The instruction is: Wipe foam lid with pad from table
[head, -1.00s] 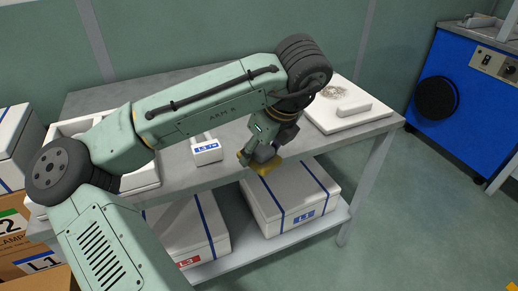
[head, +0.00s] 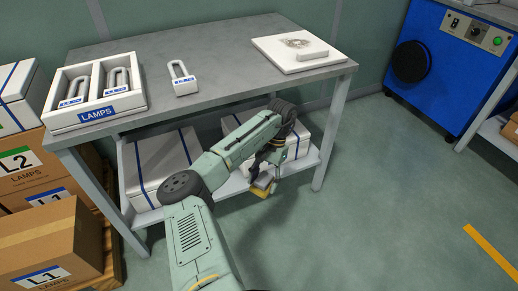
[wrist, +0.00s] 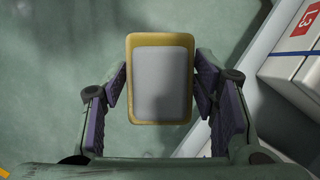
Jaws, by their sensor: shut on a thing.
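My gripper (head: 264,178) is shut on a pad (head: 262,188), low in front of the table's lower shelf. In the wrist view the pad (wrist: 161,82) has a yellow rim and a flat grey face, with a purple finger on each side. A white foam box (head: 158,168) with blue straps sits on the left of the lower shelf. A second white foam box (head: 236,122) is on the right of it, partly hidden by my arm. In the wrist view a white box with a red L3 label (wrist: 292,68) is at the right, apart from the pad.
Cartons (head: 50,245) stand left, a blue machine (head: 440,65) right. Floor is clear at right.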

